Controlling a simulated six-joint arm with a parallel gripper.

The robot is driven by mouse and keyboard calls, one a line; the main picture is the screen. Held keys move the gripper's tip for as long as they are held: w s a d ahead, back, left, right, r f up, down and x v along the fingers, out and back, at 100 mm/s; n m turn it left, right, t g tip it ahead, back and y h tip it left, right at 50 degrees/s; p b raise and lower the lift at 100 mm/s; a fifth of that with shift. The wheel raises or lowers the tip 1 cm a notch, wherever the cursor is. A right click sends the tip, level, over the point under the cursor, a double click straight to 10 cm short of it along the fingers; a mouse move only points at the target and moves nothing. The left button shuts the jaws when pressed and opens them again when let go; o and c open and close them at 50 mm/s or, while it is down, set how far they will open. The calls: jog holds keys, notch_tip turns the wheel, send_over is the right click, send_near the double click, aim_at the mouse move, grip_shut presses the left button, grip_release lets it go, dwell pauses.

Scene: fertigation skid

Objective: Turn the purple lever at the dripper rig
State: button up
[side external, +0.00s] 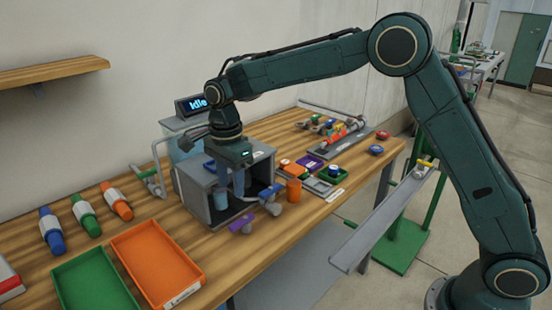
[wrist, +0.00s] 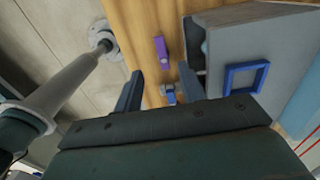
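The purple lever (side external: 240,222) sticks out low at the front of the dripper rig (side external: 196,196), a grey box on the wooden bench. It also shows in the wrist view (wrist: 162,52), upper middle, beyond the fingertips. A blue lever (side external: 269,192) sits to its right on the rig; a small blue-and-grey piece (wrist: 168,94) lies nearer in the wrist view. My gripper (wrist: 160,72) points down over the rig's front, its two fingers apart with nothing held. In the side view my gripper (side external: 231,184) is above and behind the purple lever, apart from it.
A display reading "Idle" (side external: 196,104) stands behind the rig. An orange cup (side external: 294,190) stands to its right. Green (side external: 135,304) and orange trays (side external: 156,262) lie front left, near several coloured cylinders (side external: 84,215). A blue square frame (wrist: 246,77) is on the grey box.

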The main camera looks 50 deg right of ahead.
aim_at(235, 225)
notch_tip(235, 225, down, 11)
jog(key=shift+f, duration=0.1)
dwell(0.4)
grip_shut()
